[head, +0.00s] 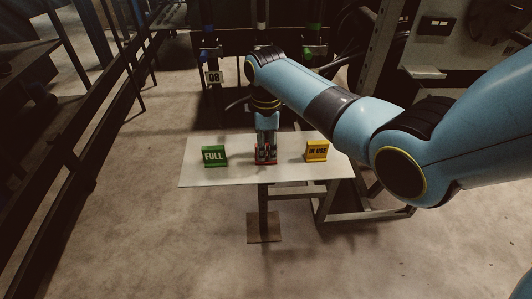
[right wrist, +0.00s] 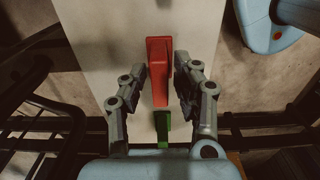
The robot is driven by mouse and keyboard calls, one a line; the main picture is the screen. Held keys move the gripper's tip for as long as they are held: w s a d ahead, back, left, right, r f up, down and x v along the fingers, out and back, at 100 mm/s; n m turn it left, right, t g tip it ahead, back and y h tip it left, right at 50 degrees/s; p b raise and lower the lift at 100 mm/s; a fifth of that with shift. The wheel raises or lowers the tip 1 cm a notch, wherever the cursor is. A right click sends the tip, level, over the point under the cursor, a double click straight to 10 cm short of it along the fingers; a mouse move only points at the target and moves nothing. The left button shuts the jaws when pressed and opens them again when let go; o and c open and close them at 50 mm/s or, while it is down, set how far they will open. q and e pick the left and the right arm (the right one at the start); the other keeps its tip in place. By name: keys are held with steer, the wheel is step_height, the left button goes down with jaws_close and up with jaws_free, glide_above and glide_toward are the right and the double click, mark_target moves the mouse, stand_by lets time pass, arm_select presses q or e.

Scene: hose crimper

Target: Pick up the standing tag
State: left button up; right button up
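On a pale table (head: 215,180) stand a green tag reading FULL (head: 214,156) at the left and a yellow tag reading IN USE (head: 316,151) at the right. A red tag (head: 265,162) is between them, mostly hidden by my right gripper (head: 265,153), which points down over it. In the right wrist view, the red tag (right wrist: 160,68) lies between the two spread fingers of the right gripper (right wrist: 166,82), with gaps on both sides. A green tag (right wrist: 162,127) shows below it there. My left gripper is not in view.
The small table has bare room between the tags and along its front edge. A dark rack with a tag marked 08 (head: 213,77) stands behind the table. Dark rails run along the left, and open floor (head: 150,230) lies in front.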

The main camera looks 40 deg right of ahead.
jaws_close()
